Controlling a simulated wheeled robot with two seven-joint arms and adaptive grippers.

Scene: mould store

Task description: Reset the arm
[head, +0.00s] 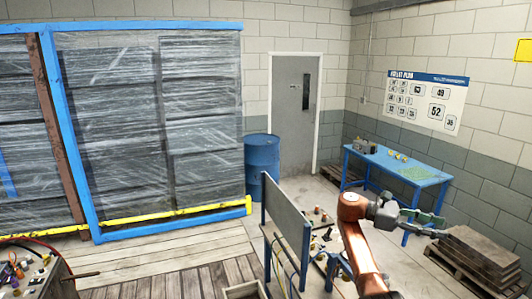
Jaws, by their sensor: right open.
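My right arm (356,238), orange with grey joints, reaches up from the bottom edge right of centre. My right gripper (438,226) points to the right, with its fingers apart and nothing seen between them. In the picture it lies in front of the floor between the blue table and the stacked slabs. I cannot tell its exact height or distance from them. My left gripper is out of view.
A blue table (412,172) stands by the right wall, and stacked slabs (487,256) lie on a pallet. A grey panel (287,226) stands left of my arm. A blue drum (262,157), grey door (292,112) and wrapped, blue-framed rack (95,232) are behind. A cluttered surface (45,284) is lower left.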

